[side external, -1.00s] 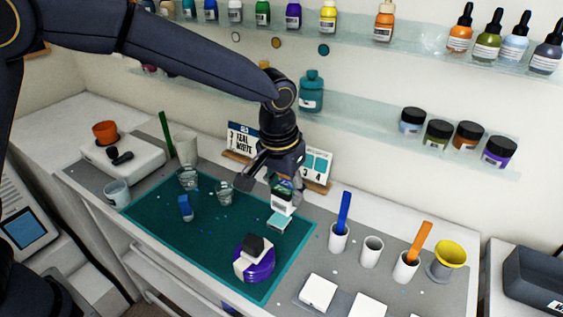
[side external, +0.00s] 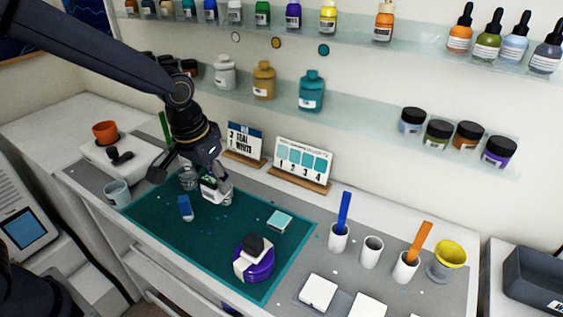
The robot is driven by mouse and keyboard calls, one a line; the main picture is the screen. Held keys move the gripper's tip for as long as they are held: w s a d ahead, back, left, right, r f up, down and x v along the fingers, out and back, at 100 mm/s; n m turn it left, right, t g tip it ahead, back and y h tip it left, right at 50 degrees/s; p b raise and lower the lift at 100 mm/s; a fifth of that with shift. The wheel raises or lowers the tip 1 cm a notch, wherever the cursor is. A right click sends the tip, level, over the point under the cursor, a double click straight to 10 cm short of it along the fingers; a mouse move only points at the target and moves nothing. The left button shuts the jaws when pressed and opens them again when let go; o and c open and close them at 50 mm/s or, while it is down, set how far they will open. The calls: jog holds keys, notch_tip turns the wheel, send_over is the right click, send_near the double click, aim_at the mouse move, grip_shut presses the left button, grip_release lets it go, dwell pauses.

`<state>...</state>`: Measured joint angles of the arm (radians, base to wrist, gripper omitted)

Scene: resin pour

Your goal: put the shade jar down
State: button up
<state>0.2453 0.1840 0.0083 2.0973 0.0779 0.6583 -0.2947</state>
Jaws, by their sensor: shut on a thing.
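My gripper (side external: 216,197) points down over the back left part of the green mat (side external: 170,233). It is shut on a small clear jar (side external: 225,188), which I take to be the shade jar. The fingers hide most of the jar, and I cannot tell whether its base touches the mat. Another clear cup (side external: 188,178) stands just left of my gripper. A pale teal square (side external: 279,221) lies on the right part of the mat.
A purple round item with a black top (side external: 255,262) sits near the mat's front. The mat's middle is mostly clear.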

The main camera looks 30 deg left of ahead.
jog(key=w+f, duration=0.2)
jog(key=w, duration=0.1)
jog(key=w+d+f, duration=0.1)
jog(key=w+f, duration=0.5)
jog(key=w, duration=0.1)
jog(key=shift+w+d+f, duration=0.1)
jog(key=shift+d+f, duration=0.05)
jog(key=shift+d, duration=0.2)
jog(key=shift+s+x, duration=0.15)
jog(key=shift+x, duration=0.6)
jog(key=shift+s+x, duration=0.15)
jog(key=shift+x, duration=0.6)
jog(key=shift+f, duration=0.15)
jog(key=shift+f, duration=0.15)
jog(key=o, duration=1.2)
